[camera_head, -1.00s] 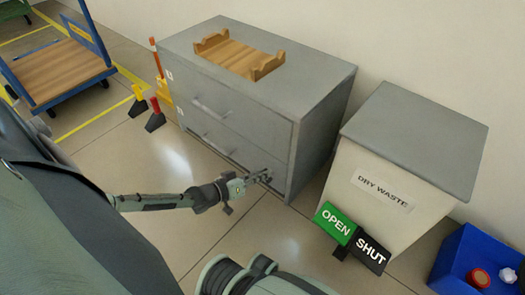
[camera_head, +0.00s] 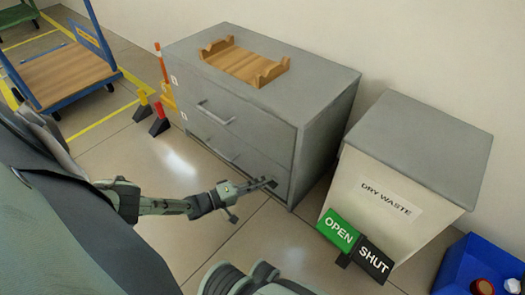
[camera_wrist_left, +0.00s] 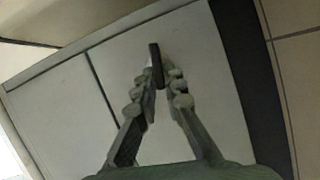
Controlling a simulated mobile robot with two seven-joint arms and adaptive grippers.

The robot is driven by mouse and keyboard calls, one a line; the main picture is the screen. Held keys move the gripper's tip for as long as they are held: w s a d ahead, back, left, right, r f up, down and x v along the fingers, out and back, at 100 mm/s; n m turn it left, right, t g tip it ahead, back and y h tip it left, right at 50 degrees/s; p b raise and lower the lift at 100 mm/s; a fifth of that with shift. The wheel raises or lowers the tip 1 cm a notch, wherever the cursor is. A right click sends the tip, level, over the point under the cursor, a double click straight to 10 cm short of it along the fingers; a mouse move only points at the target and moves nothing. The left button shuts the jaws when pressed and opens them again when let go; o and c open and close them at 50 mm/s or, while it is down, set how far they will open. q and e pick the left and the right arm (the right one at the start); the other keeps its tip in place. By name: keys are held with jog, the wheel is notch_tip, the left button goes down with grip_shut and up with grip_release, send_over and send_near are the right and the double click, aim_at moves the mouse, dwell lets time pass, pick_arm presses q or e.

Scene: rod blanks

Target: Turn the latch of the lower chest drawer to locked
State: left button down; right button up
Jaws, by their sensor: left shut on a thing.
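The grey chest (camera_head: 325,120) has two drawers with bar handles. The lower drawer (camera_head: 210,148) looks closed. My left gripper (camera_head: 268,184) is at the right end of the lower drawer front. In the left wrist view its two fingers close on a small dark latch (camera_wrist_left: 155,60), a narrow bar that stands nearly upright against the pale drawer front. In the head view the fingers hide the latch. My right gripper is not in view.
A wooden cradle (camera_head: 243,66) lies on the chest top. The dry waste bin (camera_head: 385,180) stands to the right, with green OPEN (camera_head: 338,231) and black SHUT (camera_head: 374,259) signs before it. A blue crate (camera_head: 455,262) is at the lower right. A cart (camera_head: 68,77) stands far left.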

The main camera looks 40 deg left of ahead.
pick_arm(q)
jog(key=shift+w+a+n+t, duration=0.4)
jog(key=shift+w+a+n, duration=0.15)
jog(key=shift+n, duration=0.25)
jog(key=shift+s+d+n, duration=0.3)
jog(key=shift+s, duration=0.05)
jog(key=c, duration=1.6)
grip_release()
jog(key=shift+s+d, duration=0.1)
jog(key=shift+d, duration=0.05)
jog(key=shift+f, duration=0.1)
